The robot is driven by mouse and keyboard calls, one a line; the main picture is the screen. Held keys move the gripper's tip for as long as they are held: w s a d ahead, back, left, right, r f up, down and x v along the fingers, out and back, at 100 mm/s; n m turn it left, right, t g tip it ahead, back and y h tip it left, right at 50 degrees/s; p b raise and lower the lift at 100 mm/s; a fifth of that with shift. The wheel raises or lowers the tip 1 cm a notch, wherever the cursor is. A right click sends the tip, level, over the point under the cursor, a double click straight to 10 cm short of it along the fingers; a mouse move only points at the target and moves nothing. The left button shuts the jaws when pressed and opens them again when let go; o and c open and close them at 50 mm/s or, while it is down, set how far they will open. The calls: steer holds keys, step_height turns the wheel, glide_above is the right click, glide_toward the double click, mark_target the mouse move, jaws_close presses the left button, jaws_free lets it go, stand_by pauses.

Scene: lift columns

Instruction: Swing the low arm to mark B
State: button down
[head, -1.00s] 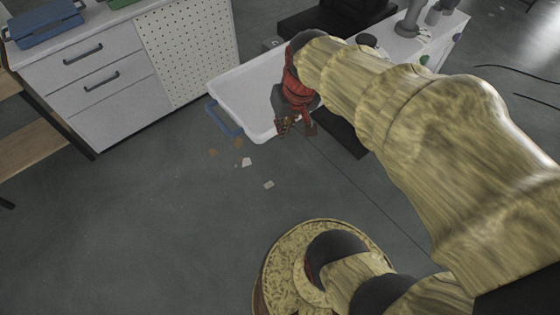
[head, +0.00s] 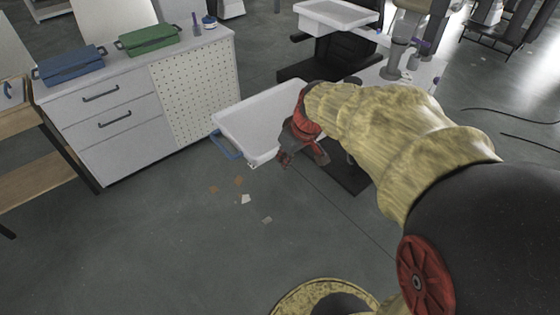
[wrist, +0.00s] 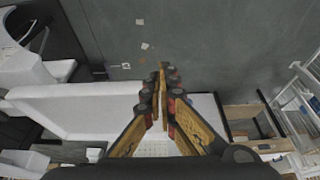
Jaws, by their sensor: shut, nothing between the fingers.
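A low white tray (head: 262,112) with a blue handle (head: 226,146) is at the middle of the head view. I cannot tell for sure whether it belongs to the low arm. My gripper (head: 284,158) is at the tray's near right corner, fingers pointing down and shut; I cannot tell whether it touches the tray. In the wrist view the shut fingers (wrist: 164,85) are empty, with a white tray surface (wrist: 75,108) beside and behind them. No mark B is readable.
A drawer cabinet (head: 108,118) with a pegboard side stands left, carrying a blue box (head: 68,66) and a green box (head: 146,38). A higher white tray (head: 335,14) is behind. Small brown and white pieces (head: 245,199) lie on the floor; the front left floor is clear.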

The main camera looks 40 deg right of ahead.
steer(key=w+f+b, duration=0.3)
steer(key=w+f, duration=0.4)
steer(key=f, duration=0.1)
steer(key=shift+a+b, duration=0.15)
steer(key=shift+b, duration=0.2)
steer(key=shift+w, duration=0.1)
